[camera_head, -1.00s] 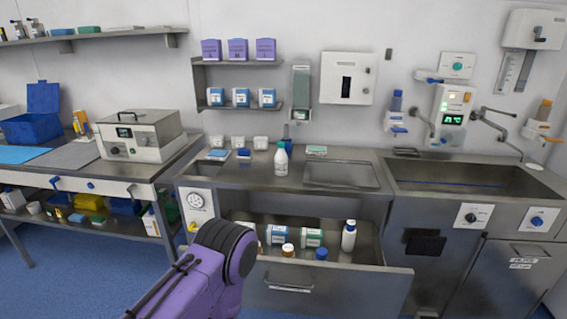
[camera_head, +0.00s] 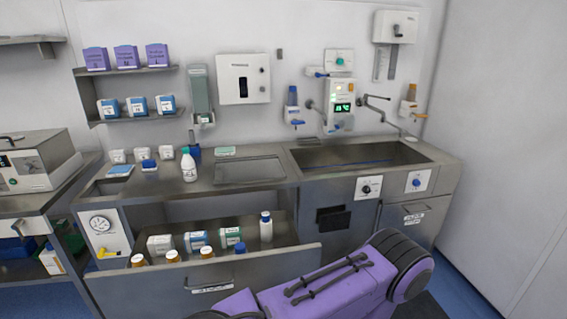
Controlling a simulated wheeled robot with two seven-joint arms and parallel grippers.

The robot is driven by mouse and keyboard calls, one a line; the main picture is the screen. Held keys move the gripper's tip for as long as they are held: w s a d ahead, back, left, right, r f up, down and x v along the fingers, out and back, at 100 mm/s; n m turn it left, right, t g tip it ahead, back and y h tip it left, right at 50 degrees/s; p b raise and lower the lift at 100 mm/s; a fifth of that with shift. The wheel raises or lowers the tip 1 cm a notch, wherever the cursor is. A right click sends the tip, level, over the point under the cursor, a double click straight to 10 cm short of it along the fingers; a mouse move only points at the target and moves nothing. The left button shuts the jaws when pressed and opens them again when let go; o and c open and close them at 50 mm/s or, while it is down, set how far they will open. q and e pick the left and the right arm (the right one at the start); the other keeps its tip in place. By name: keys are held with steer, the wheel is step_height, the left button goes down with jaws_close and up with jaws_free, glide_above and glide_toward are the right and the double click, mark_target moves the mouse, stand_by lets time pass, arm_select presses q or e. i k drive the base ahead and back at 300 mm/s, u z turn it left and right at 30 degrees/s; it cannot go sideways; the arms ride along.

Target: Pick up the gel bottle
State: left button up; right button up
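A second, slimmer white bottle (camera_head: 266,228) stands upright in the open drawer (camera_head: 200,284) below the counter. I cannot tell which of them is the gel bottle, as the labels are too small to read. A purple arm link of mine crosses the bottom of the view, in front of the drawer's right part. Neither of my grippers shows, so nothing is seen in their hold.
The open drawer also holds labelled boxes (camera_head: 197,241) and several small capped bottles (camera_head: 138,260). A shallow tray (camera_head: 250,171) and a sink (camera_head: 360,155) lie right of the counter bottle. A steel device (camera_head: 38,160) stands at the left. Blue floor is free at the right.

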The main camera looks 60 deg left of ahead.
mark_target(188, 165)
steer(key=z, duration=0.65)
steer(key=k, duration=1.85)
steer(key=u, duration=1.8)
